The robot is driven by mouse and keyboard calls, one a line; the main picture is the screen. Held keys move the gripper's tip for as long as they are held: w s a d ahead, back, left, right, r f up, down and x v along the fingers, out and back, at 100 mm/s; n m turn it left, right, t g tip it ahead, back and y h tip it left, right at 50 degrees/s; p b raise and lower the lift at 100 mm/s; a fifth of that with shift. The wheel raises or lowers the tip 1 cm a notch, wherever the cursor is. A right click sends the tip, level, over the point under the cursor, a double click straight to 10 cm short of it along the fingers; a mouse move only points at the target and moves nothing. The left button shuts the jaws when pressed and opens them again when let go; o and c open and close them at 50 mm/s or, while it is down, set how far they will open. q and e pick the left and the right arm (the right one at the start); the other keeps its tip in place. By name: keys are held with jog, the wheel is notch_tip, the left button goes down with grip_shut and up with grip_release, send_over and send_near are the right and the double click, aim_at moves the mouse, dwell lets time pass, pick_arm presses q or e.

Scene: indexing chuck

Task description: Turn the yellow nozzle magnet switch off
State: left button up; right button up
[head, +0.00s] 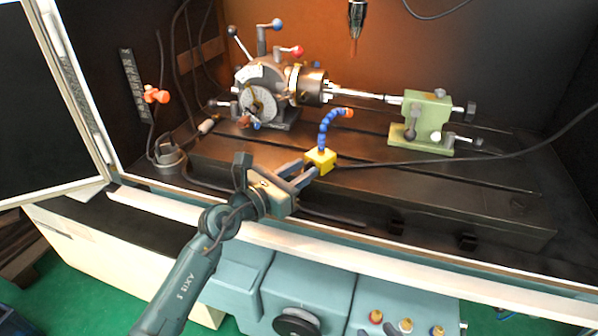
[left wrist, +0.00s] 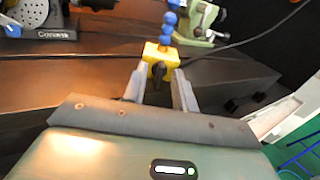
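The yellow nozzle magnet (head: 321,160) is a small block on the dark machine table, with a blue segmented hose (head: 328,126) and an orange tip rising from it. The block also shows in the left wrist view (left wrist: 160,54). A dark switch (left wrist: 158,74) is on its near face. My left gripper (head: 308,173) is in front of the block, its two fingers pointing at it. In the left wrist view the fingers (left wrist: 160,86) are apart, one on each side of the switch. I cannot tell whether either touches it. My right gripper is not in view.
The indexing chuck (head: 308,86) stands behind on the table, with a green tailstock (head: 427,120) to the right. A black cable (head: 440,161) runs right from near the magnet. The machine's pale front edge (head: 330,260) lies below my arm. The table right of the magnet is mostly clear.

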pick_arm(q)
grip_shut()
pick_arm(e)
jog(key=shift+f, duration=0.2)
